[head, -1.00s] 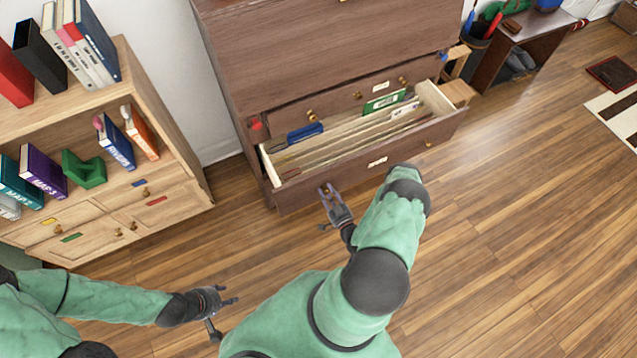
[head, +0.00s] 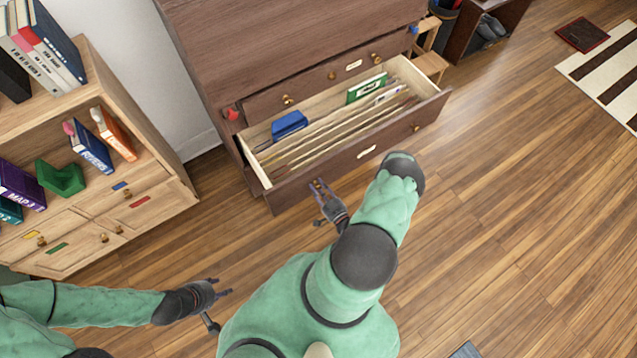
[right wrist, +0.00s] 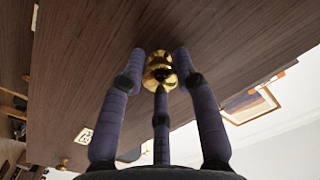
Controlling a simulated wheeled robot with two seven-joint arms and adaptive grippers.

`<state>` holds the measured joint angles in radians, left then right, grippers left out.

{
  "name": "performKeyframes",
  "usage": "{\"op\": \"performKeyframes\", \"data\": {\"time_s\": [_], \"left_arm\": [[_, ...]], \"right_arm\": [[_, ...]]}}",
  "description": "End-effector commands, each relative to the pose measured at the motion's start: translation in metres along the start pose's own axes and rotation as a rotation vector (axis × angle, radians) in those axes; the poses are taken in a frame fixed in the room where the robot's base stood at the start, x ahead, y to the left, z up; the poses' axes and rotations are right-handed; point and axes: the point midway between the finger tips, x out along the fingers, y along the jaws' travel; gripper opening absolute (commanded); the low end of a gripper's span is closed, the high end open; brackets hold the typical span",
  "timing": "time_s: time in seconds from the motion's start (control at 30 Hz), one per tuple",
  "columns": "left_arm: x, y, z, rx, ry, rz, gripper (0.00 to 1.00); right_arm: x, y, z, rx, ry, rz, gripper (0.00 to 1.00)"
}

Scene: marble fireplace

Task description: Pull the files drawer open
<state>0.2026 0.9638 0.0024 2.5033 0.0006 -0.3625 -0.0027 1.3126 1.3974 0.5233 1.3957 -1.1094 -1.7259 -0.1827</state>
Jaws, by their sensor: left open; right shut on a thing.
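The files drawer (head: 349,155) is pulled out from the dark wooden cabinet (head: 290,45). Its inside shows in the head view, with hanging files (head: 335,132), a blue item (head: 289,124) and a green item (head: 367,88). My right gripper (head: 319,186) is at the left part of the drawer front. In the right wrist view its fingers are closed around a round brass knob (right wrist: 159,70) on that front. My left gripper (head: 222,290) is open and empty, over the floor at lower left, apart from the drawer.
A light wooden bookcase (head: 150,215) with books and small drawers stands at the left. A wooden stool (head: 430,65) and a dark shoe bench (head: 485,25) are beyond the cabinet's right side.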

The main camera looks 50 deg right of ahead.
Motion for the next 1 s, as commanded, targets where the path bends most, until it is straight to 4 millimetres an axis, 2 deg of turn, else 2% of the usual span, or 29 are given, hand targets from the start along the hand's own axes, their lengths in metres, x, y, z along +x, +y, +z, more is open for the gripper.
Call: {"op": "performKeyframes", "data": {"time_s": [0.03, 0.1, 0.53, 0.67, 1.0], "left_arm": [[-0.001, 0.000, 0.000, 0.000, 0.000, 0.000, 0.46], [-0.001, 0.000, 0.000, 0.000, 0.000, 0.000, 0.46], [0.000, 0.000, 0.000, 0.000, 0.000, 0.000, 0.46], [0.000, 0.000, 0.000, 0.000, 0.000, 0.000, 0.46], [0.000, 0.000, 0.000, 0.000, 0.000, 0.000, 0.46]], "right_arm": [[0.002, 0.002, -0.005, -0.007, 0.014, -0.003, 0.37], [0.002, 0.002, -0.005, -0.007, 0.014, -0.002, 0.55], [-0.005, 0.001, -0.002, -0.001, 0.006, 0.003, 0.55], [-0.020, 0.002, -0.002, -0.002, 0.005, 0.005, 0.55], [-0.078, 0.003, -0.002, -0.002, 0.006, 0.006, 0.55]]}}
